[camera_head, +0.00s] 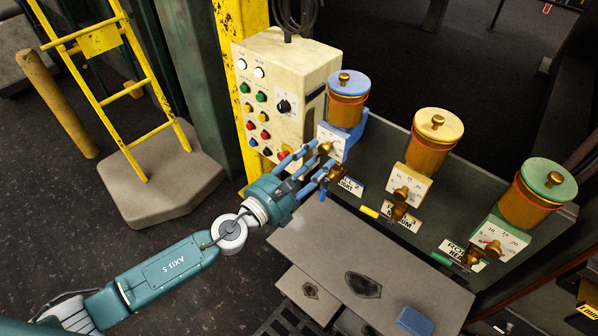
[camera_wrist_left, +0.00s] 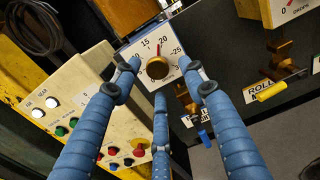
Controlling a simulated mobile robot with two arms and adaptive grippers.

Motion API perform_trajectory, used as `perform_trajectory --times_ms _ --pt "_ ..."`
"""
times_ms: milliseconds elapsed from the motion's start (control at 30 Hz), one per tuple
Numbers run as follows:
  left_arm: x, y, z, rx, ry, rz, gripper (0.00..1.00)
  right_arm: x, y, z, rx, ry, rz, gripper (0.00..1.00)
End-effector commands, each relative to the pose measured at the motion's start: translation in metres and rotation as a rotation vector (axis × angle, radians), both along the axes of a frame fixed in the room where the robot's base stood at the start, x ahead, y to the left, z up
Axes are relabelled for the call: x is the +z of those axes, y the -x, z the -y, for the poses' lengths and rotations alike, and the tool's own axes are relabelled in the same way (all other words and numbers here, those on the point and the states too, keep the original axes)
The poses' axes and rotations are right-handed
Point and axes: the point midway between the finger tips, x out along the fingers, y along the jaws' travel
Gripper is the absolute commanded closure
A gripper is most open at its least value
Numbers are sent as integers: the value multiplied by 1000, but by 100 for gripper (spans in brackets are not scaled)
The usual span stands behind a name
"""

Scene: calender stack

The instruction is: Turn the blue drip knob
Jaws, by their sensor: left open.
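The blue drip unit (camera_head: 348,108) stands leftmost of three on the dark panel, with a brass cup under a blue lid. Its brass drip knob (camera_wrist_left: 157,68) sits on a white dial marked 15, 20 and 25. My left gripper (camera_head: 316,168) is at this unit with its blue fingers spread. In the left wrist view, two fingertips flank the knob left and right, and a third finger (camera_wrist_left: 161,120) points up from below. The fingers look apart from the knob; their exact distance is hard to tell. In the head view the fingers partly cover the knob. My right gripper is out of view.
The yellow drip unit (camera_head: 428,145) and green drip unit (camera_head: 529,200) stand to the right, each with a knob and a lever valve below. A beige button box (camera_head: 285,85) is close on the left. A grey plate (camera_head: 350,265) lies in front.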

Motion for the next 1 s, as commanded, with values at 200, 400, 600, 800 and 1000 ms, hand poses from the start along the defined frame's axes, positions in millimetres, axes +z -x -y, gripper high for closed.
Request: perform_trajectory --times_ms 200,400,600,800,1000 --pt "-3 39 -28 -1 -3 -6 57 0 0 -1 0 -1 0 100" --pt "-3 70 -50 -2 -6 -6 57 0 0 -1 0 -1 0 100" --pt "-3 85 -62 -1 -5 -5 57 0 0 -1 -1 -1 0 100" --pt "-2 87 -63 -1 -3 -4 57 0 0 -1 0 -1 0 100" --pt "-3 86 -63 1 17 -19 57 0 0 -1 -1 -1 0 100"
